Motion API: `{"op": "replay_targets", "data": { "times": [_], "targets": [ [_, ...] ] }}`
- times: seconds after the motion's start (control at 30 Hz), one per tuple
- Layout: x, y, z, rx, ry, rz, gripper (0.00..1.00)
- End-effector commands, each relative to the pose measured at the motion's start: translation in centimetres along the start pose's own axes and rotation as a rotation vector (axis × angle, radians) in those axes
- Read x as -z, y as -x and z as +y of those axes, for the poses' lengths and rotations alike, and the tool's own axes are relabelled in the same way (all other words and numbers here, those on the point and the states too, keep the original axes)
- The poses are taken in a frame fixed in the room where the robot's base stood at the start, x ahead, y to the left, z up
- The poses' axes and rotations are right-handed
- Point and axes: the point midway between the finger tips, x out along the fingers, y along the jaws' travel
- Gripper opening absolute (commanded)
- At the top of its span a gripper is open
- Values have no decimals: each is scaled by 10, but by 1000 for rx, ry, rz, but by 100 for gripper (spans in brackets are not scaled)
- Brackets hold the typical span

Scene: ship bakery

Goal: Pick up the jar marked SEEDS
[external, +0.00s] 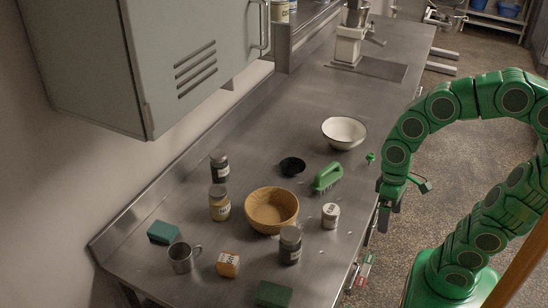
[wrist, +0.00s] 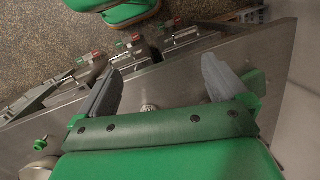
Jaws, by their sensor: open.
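Several jars stand on the steel counter in the external view; their labels are too small to read, so I cannot tell which one is marked SEEDS. They are a dark-lidded jar (external: 219,168) at the back, a yellowish jar (external: 219,204) in front of it, a grey-lidded jar (external: 290,246) and a small pale jar (external: 330,215). My gripper (external: 402,190) is by the counter's right edge, apart from all of them. In the wrist view my gripper (wrist: 160,88) is open and empty, with the counter edge beyond its fingers. No jar shows clearly there.
A white bowl (external: 344,132) stands farther back. A wall cabinet (external: 190,60) overhangs the left.

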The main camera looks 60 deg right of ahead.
Motion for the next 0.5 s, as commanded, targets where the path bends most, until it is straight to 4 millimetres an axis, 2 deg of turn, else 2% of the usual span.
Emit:
{"op": "replay_targets", "data": {
  "times": [0.2,0.5],
  "targets": [
    [52,9,-41,152,-124,1,100],
    [125,23,-85,356,-328,-24,100]
  ]
}}
